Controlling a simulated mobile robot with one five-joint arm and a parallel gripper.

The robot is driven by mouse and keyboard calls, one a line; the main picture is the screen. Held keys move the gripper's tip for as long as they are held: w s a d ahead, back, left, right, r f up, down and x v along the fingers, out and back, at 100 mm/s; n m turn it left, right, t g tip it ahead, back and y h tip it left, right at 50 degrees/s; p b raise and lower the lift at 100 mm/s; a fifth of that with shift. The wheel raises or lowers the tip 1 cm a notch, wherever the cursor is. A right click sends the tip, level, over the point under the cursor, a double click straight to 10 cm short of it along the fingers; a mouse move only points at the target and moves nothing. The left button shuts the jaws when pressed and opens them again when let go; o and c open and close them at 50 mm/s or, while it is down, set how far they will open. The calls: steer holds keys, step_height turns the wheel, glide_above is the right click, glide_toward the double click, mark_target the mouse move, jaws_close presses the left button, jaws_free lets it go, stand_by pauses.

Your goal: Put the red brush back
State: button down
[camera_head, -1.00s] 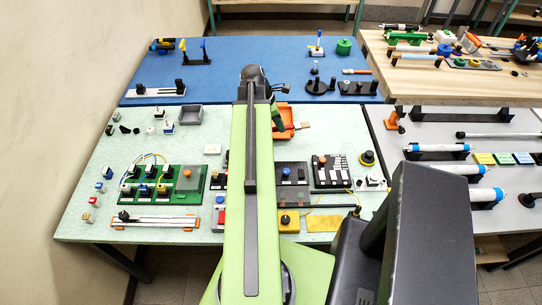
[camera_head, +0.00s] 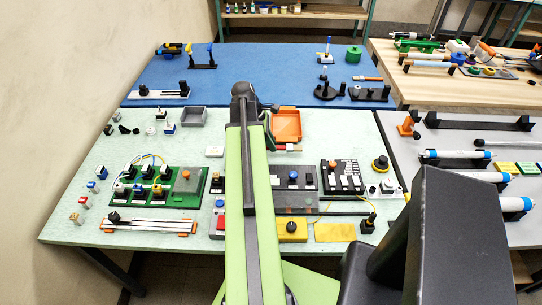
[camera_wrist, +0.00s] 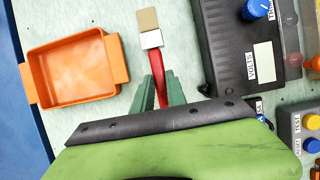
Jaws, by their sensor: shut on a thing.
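My gripper (camera_wrist: 160,90) is shut on the red handle of the brush (camera_wrist: 155,58), with one green finger on each side of the handle. The brush has a pale metal ferrule and tan bristles that point away from my gripper. In the head view my gripper (camera_head: 270,138) is partly hidden by my arm, and the bristle end of the brush (camera_head: 292,147) shows to its right, just nearer than the orange tray. The orange tray (camera_wrist: 103,69) looks empty and lies left of the brush in the wrist view. How high the brush is above the bench I cannot tell.
A black meter (camera_wrist: 235,65) lies close to the right of the brush. A grey tray (camera_head: 193,117) and a green circuit board (camera_head: 188,183) are on the pale green bench (camera_head: 70,222). A blue mat (camera_head: 235,65) lies beyond.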

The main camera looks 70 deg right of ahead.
step_height(320, 180, down, 4)
steer(key=b, duration=0.4)
steer(key=shift+f, duration=0.2)
steer(key=shift+r, duration=0.25)
steer(key=shift+f, duration=0.25)
steer(key=c, duration=1.3)
jaws_free()
steer(key=shift+r, duration=0.1)
steer(key=shift+c, duration=0.2)
steer(key=p+v, duration=0.3)
steer(key=v, duration=0.1)
steer(key=p+v, duration=0.7)
steer(key=p, duration=0.1)
steer(key=shift+s+r, duration=0.1)
steer(key=shift+r, duration=0.35)
steer(key=shift+w+a+r, duration=0.1)
steer(key=shift+w+r, duration=0.15)
steer(key=shift+r, duration=0.05)
steer(key=shift+f, duration=0.1)
